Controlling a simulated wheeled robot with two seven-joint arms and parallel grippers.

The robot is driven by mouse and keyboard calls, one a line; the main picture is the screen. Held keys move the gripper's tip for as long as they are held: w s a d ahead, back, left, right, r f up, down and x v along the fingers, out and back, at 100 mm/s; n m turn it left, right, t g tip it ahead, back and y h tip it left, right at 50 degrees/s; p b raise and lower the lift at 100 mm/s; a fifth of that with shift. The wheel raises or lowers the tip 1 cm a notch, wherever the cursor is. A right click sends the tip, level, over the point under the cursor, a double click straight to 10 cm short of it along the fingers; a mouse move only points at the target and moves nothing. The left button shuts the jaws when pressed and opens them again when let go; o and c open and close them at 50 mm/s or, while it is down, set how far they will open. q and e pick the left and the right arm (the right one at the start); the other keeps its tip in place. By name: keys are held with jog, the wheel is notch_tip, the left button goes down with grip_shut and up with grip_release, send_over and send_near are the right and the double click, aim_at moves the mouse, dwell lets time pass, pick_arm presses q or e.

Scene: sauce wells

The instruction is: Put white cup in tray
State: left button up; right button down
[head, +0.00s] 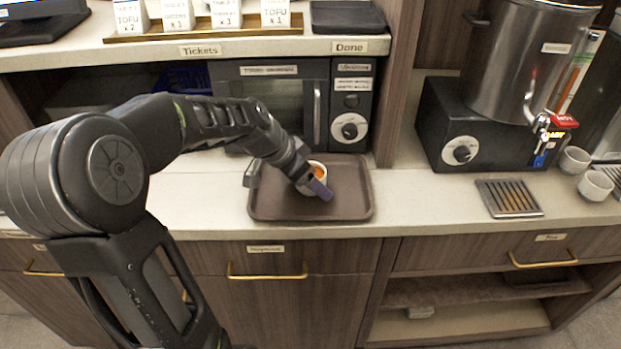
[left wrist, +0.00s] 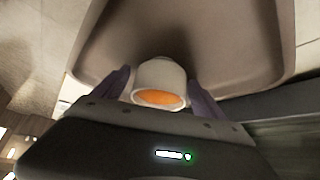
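A white cup (left wrist: 160,78) with orange contents is between the two dark purple fingers of my left gripper (left wrist: 160,82) in the left wrist view. Narrow gaps show between the cup and the fingers, so the gripper looks open around it. In the head view the left gripper (head: 288,182) is low over the brown tray (head: 350,207). The cup (head: 319,166) shows there only in part, behind the gripper, and seems to stand on the tray's floor. The tray also fills the top of the left wrist view (left wrist: 235,50). My right gripper is not in view.
A microwave (head: 281,95) stands behind the tray. A steel dispenser (head: 515,60) is at the right, with two more white cups (head: 595,185) and a drip grate (head: 508,198). Counter between tray and grate is clear. A shelf with ticket stands (head: 227,15) is above.

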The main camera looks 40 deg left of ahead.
pick_arm(q)
jog(key=shift+r, duration=0.2)
jog(key=v, duration=1.2)
jog(key=shift+b, duration=0.3)
jog(key=shift+f, duration=0.1)
dwell(2.1)
